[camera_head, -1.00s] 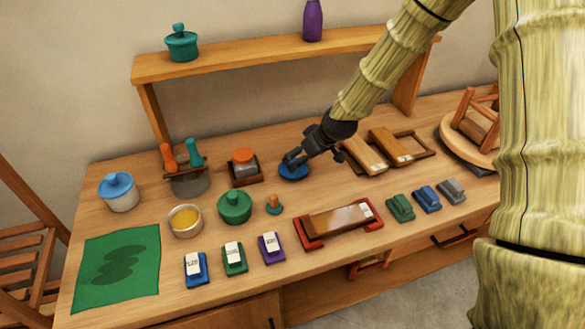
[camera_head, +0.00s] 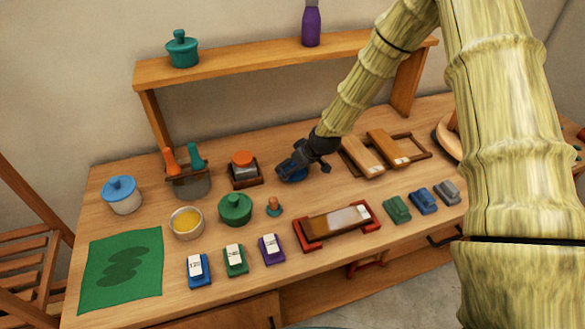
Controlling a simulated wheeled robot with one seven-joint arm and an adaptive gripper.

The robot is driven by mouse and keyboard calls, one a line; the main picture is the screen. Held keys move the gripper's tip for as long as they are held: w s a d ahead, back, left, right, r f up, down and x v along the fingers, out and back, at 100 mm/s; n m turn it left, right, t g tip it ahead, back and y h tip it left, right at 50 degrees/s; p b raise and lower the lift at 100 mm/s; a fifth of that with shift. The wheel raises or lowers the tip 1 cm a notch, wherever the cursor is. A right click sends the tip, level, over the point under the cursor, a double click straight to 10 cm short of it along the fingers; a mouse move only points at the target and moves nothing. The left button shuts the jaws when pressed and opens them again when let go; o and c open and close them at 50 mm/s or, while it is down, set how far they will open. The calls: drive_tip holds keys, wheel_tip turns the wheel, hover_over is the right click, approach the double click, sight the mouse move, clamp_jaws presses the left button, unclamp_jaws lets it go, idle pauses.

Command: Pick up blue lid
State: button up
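Whether the fingers are spread or closed on the lid is too small and covered to tell. Another blue lid (camera_head: 118,187) sits on a white pot (camera_head: 123,203) at the left of the bench.
A green pot (camera_head: 235,208) and small peg (camera_head: 274,207) are in front. A shelf (camera_head: 255,62) spans the back.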

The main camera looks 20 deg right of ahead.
drive_tip(key=shift+x, duration=1.05)
drive_tip(key=shift+r, duration=0.1)
drive_tip(key=shift+c, duration=0.2)
drive_tip(key=c, duration=0.7)
